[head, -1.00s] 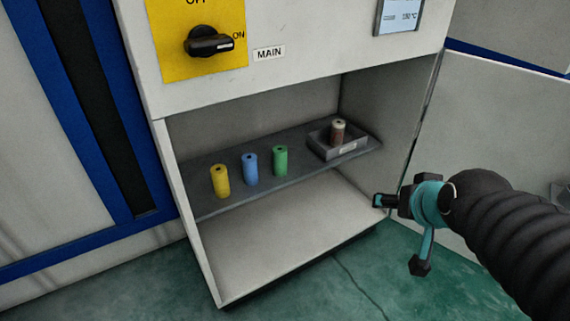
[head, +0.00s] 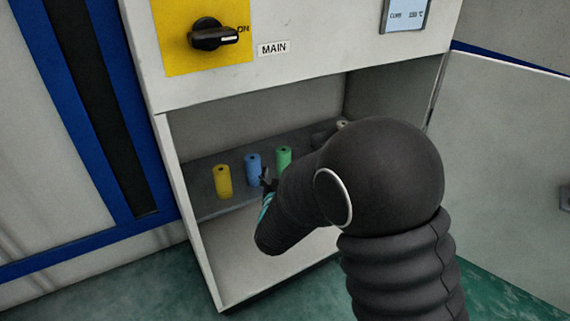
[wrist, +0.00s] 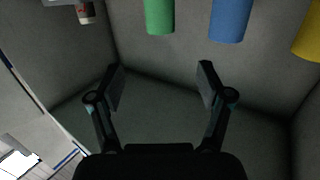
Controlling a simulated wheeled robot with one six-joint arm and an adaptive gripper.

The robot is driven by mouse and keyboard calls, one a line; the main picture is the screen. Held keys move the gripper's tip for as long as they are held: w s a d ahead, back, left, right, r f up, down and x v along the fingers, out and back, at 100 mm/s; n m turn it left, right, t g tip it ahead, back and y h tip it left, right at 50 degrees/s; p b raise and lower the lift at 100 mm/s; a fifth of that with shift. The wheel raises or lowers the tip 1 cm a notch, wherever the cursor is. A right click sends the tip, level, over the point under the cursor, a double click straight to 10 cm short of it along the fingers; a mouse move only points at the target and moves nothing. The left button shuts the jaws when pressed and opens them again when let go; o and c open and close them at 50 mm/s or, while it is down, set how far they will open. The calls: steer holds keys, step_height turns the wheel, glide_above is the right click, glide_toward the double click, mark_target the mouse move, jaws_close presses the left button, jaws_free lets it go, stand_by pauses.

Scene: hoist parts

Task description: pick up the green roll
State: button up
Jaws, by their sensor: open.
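The green roll (head: 284,157) stands upright on the grey shelf, right of the blue roll (head: 253,163); my arm hides its lower part in the head view. My gripper (head: 267,178) is at the shelf, mostly hidden behind my arm. In the wrist view my gripper (wrist: 160,85) is open with nothing between its fingers. The green roll (wrist: 159,16) shows there at the top edge, above the gap between the fingers and apart from them.
A yellow roll (head: 223,181) stands left of the blue one. A brown roll (wrist: 86,13) shows at the wrist view's top left. The cabinet (head: 300,85) surrounds the shelf (head: 204,206), with its door (head: 510,150) open at right.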

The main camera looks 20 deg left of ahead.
mark_target(283, 154)
steer(key=x, duration=0.8)
steer(key=shift+w+a+f, duration=0.1)
steer(key=shift+a+f, duration=0.1)
steer(key=shift+a, duration=0.2)
steer(key=shift+d+p+x, duration=0.1)
steer(key=shift+p+x, duration=0.1)
steer(key=shift+x, duration=1.1)
steer(key=shift+d+p+x, duration=0.15)
steer(key=shift+p+x, duration=0.05)
steer(key=shift+x, duration=1.15)
steer(key=c, duration=1.3)
steer(key=shift+r, duration=0.1)
